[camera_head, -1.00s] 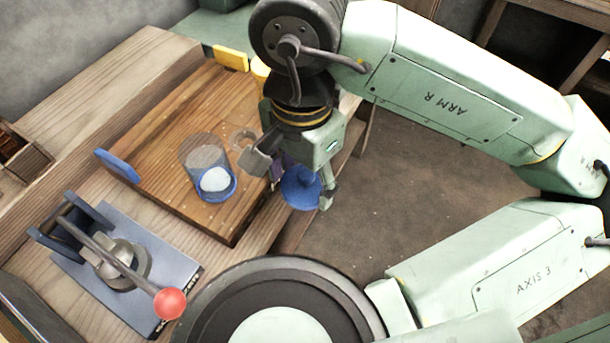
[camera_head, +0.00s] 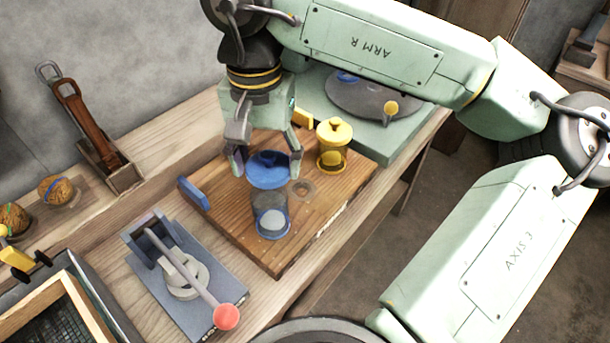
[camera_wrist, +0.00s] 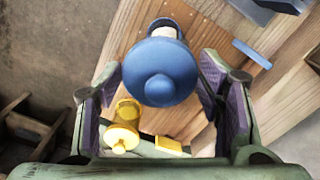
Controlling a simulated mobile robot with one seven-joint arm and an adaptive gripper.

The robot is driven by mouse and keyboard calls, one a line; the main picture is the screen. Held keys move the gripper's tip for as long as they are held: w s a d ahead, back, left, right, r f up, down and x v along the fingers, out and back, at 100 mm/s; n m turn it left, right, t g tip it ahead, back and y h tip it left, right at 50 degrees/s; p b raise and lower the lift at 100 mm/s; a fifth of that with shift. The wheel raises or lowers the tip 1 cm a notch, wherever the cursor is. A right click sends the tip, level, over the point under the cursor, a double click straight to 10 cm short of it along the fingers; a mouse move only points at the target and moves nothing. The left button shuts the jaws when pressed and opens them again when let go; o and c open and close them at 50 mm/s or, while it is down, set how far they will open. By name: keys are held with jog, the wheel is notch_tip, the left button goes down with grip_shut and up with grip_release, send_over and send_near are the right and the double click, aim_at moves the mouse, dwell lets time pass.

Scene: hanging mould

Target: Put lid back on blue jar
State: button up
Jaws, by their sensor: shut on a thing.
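My gripper (camera_head: 266,163) is shut on the blue lid (camera_head: 268,176), a round disc held flat between its two fingers. In the wrist view the lid (camera_wrist: 160,70) with its round knob sits between the finger pads. The blue jar (camera_head: 271,216), clear-walled with a blue base and something pale inside, stands upright and open on the wooden board (camera_head: 225,220). In the head view the lid is just behind the jar's top and overlaps its rim. In the wrist view the lid hides most of the jar (camera_wrist: 165,24).
A yellow lidded jar (camera_head: 333,150) stands on the board to the right of the gripper. A lever press with a red knob (camera_head: 226,316) is at the front left. Blue (camera_head: 194,194) and yellow (camera_head: 303,118) blocks sit at the board's edges. A green turntable bench (camera_head: 400,140) lies behind.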

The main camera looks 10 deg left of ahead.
jog(key=shift+w+a+r, duration=0.1)
jog(key=shift+a, duration=0.3)
jog(key=shift+f+b, duration=2.3)
jog(key=shift+f, duration=0.85)
jog(key=shift+f+b, duration=0.15)
jog(key=shift+b, duration=0.6)
jog(key=o, duration=0.9)
jog(key=shift+o, duration=0.3)
jog(key=o, duration=0.3)
jog(key=shift+o, duration=0.2)
